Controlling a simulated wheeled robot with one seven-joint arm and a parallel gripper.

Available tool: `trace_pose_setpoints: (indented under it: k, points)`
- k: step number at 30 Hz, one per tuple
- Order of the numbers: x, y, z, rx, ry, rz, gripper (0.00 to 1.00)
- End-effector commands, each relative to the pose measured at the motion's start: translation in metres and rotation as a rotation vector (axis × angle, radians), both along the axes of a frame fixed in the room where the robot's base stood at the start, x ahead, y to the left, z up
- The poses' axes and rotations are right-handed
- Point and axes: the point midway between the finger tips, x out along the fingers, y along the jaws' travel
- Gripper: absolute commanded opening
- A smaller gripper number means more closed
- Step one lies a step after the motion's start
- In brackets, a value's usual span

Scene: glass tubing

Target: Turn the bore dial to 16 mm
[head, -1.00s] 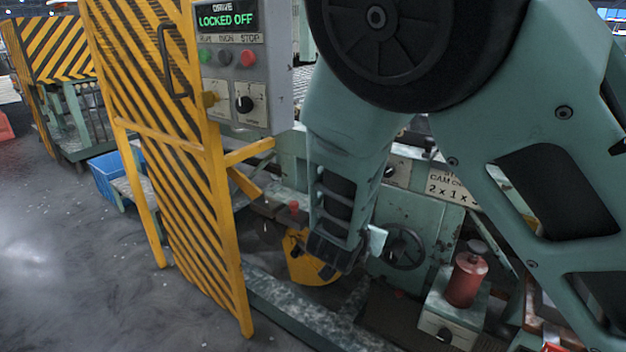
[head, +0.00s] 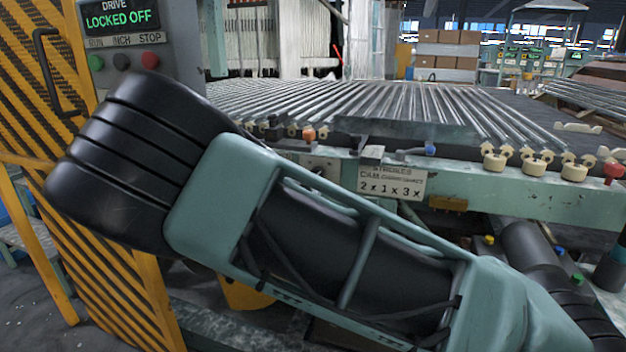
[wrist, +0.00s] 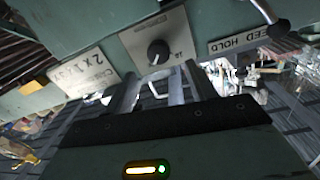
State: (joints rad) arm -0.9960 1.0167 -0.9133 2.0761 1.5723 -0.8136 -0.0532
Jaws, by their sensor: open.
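In the wrist view, a round black dial knob (wrist: 158,52) sits on a pale plate (wrist: 139,42) fixed to a green machine rail. Small marks show on the plate, but I cannot read them surely or tell the knob's setting. My gripper (wrist: 160,84) is open and empty, its metal fingers reaching toward the plate from below in the picture, apart from the knob. In the head view my arm covers most of the plate's area and hides the gripper. Only a pale plate edge (head: 322,166) shows above the arm, beside the cam sign.
A cam sign (wrist: 86,75) reading "2x1x3x" is left of the dial, a FEED HOLD label (wrist: 238,43) and a black-knobbed lever (wrist: 278,27) right. In the head view, rollers (head: 380,105) lie behind the rail, and a striped yellow guard (head: 45,110) and LOCKED OFF panel (head: 120,18) stand left.

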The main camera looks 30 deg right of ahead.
Motion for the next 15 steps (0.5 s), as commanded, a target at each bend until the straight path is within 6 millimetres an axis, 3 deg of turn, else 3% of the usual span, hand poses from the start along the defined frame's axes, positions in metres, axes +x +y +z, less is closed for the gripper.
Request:
trace_pose_setpoints:
  k: [6, 15]
  points:
    - [0.022, -0.034, -0.001, -0.002, 0.001, -0.002, 0.56]
    - [0.035, -0.052, 0.0, 0.001, 0.001, 0.0, 0.56]
